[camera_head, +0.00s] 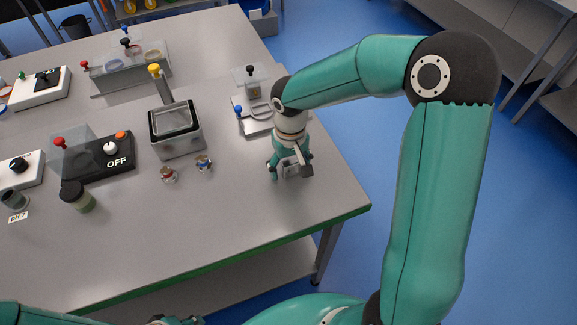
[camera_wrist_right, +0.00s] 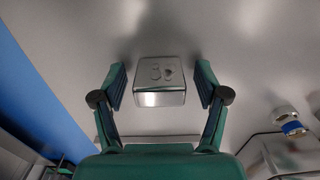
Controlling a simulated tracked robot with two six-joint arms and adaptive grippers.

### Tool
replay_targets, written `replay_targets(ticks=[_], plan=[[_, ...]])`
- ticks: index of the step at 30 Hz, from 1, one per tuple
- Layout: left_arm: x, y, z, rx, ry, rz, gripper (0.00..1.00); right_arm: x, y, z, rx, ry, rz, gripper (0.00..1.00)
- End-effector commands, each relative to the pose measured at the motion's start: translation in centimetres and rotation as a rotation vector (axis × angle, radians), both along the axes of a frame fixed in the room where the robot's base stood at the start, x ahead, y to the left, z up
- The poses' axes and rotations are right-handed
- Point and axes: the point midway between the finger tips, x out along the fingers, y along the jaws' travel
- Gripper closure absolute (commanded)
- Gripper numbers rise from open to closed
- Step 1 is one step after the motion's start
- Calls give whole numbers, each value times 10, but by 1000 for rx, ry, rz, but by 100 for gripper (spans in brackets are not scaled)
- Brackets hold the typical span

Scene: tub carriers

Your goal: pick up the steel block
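The steel block (camera_wrist_right: 160,81) is a shiny squarish metal block with small marks on its top face. In the right wrist view it sits on the grey table between the two fingers of my right gripper (camera_wrist_right: 160,86). The fingers are open, with a visible gap on each side of the block. In the head view my right gripper (camera_head: 290,173) points down at the table's right part, and the block (camera_head: 291,170) is partly hidden by it. Part of my left gripper (camera_head: 176,321) shows at the bottom edge, too cut off to read.
A steel tub (camera_head: 177,138) with a yellow-knobbed lever stands left of my right gripper. Two small fittings, one red-banded (camera_head: 168,175) and one blue-banded (camera_head: 204,164), stand nearby. A lever device (camera_head: 252,117) stands just behind the gripper. The table's green front edge (camera_head: 250,245) is close.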

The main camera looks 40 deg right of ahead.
Motion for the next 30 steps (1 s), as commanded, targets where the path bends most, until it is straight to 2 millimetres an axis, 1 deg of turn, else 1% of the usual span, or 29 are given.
replay_targets(ticks=[1,8,9,11,12,19,23,26,30], plan=[[0,0,0,0,0,0,60,0,0,0,0,-1,0,38],[0,0,0,0,0,0,60,0,0,0,0,-1,1,77],[0,0,0,0,0,0,60,0,0,1,0,-1,1,83],[0,0,0,0,0,0,60,0,0,1,0,-1,1,93],[0,0,0,0,0,0,60,1,0,1,0,-2,1,96],[0,0,0,0,0,0,60,1,0,1,0,-2,1,96],[0,0,0,0,0,0,60,2,0,6,-1,-4,2,96],[0,0,-1,0,0,0,60,2,0,13,-1,-5,2,96],[0,0,-3,0,0,0,60,2,1,31,-1,-8,1,96]])
